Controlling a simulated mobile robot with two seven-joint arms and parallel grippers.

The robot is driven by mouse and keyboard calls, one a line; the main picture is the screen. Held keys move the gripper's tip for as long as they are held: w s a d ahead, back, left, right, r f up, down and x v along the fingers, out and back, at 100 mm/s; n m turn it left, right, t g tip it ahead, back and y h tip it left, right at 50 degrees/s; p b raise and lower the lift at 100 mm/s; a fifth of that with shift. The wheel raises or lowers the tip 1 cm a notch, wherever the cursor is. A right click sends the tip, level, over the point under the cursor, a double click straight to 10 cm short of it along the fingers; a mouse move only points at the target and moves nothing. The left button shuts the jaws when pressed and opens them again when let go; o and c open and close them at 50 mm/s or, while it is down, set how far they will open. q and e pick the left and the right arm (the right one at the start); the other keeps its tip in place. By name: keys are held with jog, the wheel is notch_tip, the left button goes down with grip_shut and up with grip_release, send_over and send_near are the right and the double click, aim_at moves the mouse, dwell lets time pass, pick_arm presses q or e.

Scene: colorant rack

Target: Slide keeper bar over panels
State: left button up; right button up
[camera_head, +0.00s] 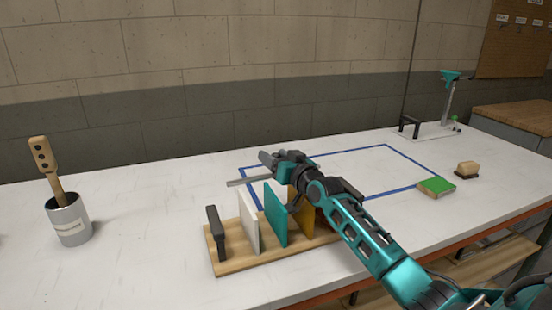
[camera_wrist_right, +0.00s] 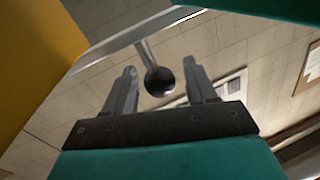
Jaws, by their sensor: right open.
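The keeper bar (camera_head: 248,180) is a thin grey metal bar, level near the panel tops; its right part is hidden by my right arm. In the right wrist view the bar (camera_wrist_right: 125,38) crosses above the fingers, with a stem and black knob (camera_wrist_right: 160,81). My right gripper (camera_head: 271,160) is open; the knob shows between its fingers (camera_wrist_right: 160,68), without visible grip. The panels stand upright in a wooden rack (camera_head: 228,263): white (camera_head: 249,221), teal (camera_head: 275,215) and yellow-orange (camera_head: 306,215). My arm covers the rack's right end. My left gripper is out of view.
A grey can (camera_head: 69,224) with a wooden-handled tool (camera_head: 48,165) stands at left. A blue outline (camera_head: 345,150) marks the table behind my arm. A green block (camera_head: 436,186), a brush-like block (camera_head: 467,169) and a teal-topped stand (camera_head: 449,95) are at right.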

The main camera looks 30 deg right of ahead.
grip_shut()
dwell(0.3)
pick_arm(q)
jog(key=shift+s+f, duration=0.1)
